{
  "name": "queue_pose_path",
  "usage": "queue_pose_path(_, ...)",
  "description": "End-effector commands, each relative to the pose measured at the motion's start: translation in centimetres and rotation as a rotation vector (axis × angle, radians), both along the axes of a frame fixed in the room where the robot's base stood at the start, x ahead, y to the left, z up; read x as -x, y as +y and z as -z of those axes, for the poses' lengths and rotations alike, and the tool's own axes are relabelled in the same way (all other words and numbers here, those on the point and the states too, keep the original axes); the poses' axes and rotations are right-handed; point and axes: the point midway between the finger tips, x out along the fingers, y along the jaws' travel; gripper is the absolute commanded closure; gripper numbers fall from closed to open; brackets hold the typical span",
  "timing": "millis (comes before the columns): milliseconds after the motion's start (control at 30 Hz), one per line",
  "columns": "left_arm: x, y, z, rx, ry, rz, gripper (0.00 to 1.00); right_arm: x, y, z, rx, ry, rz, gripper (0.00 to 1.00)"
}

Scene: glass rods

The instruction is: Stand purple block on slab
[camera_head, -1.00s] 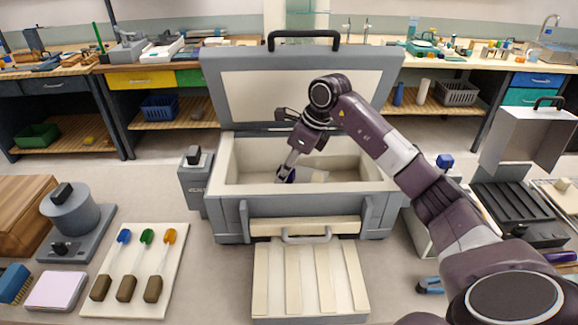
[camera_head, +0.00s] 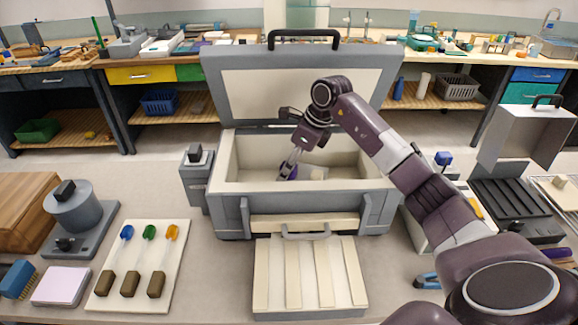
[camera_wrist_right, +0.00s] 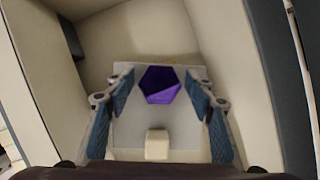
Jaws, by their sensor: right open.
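My right gripper (camera_wrist_right: 160,76) is open, with one finger on each side of the block and gaps showing between. In the head view, my right gripper (camera_head: 287,174) reaches down into the case, and a purple patch of the block (camera_head: 293,172) shows beside the fingers. The slab (camera_head: 318,173) is partly hidden there. My left gripper is out of view.
The case (camera_head: 230,205) has high grey walls around my gripper and a raised lid (camera_head: 300,97) behind it. A cream knob (camera_wrist_right: 157,145) is close to the fingers. A tray with glass rods (camera_head: 180,260) lies on the left; equipment (camera_head: 515,205) stands on the right.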

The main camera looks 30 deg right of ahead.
Motion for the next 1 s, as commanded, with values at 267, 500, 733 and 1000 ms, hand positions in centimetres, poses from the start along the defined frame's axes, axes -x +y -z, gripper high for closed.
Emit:
queue_pose_path(267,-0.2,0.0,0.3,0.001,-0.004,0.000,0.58,0.3,-0.5,-1.6,0.003,-0.006,0.000,0.51)
queue_pose_path(500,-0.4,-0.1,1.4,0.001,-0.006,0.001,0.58,2.0,-1.6,-6.3,0.003,-0.006,0.001,0.51)
queue_pose_path(733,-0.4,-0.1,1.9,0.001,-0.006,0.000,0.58,3.2,-2.4,-10.0,0.001,-0.003,0.001,0.51)
queue_pose_path(1000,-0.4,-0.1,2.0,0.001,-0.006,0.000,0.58,3.7,-2.7,-11.3,0.000,0.000,0.000,0.51)
